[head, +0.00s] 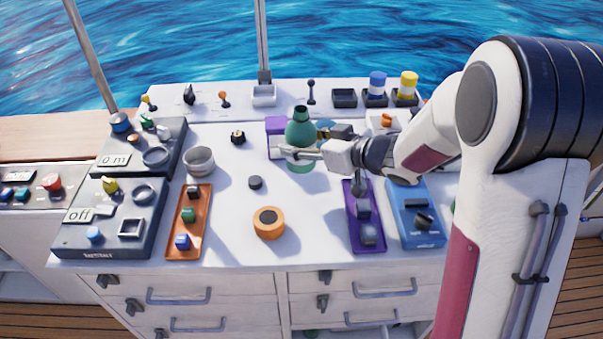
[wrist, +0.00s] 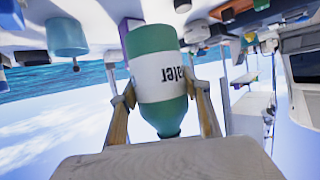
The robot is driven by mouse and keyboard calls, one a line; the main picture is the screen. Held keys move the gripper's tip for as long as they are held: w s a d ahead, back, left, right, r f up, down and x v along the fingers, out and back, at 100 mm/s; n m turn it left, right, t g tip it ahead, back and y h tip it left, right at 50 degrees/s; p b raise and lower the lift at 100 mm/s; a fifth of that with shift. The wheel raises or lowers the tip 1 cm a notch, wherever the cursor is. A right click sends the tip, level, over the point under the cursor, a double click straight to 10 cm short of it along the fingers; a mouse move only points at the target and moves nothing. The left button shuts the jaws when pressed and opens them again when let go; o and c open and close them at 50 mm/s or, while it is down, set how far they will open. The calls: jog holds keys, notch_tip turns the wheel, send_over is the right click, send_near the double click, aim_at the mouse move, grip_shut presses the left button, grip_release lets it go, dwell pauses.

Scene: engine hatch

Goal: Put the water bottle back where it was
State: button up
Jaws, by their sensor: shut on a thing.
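The water bottle (head: 300,131) is green with a white label and stands upright over the rear middle of the white worktop. My gripper (head: 302,154) reaches in from the right and is shut on it, with a finger on either side of the lower body. In the wrist view, which looks upside down, the bottle (wrist: 155,50) sits between the two fingers, its label partly showing letters. I cannot tell whether its base touches the worktop. My gripper and forearm hide part of the worktop to the right.
A purple box (head: 275,126) is just behind and left of the bottle. A grey cup (head: 199,160), black puck (head: 255,182) and orange ring (head: 268,222) stand to the left and front.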

aim_at(305, 169)
jog(key=shift+f, duration=2.35)
jog(key=shift+f, duration=0.1)
jog(key=shift+f, duration=1.8)
jog(key=shift+f, duration=0.15)
jog(key=o, duration=1.4)
jog(key=shift+s+d+r, duration=0.25)
jog(key=shift+d+r, duration=0.1)
jog(key=shift+v, duration=5.55)
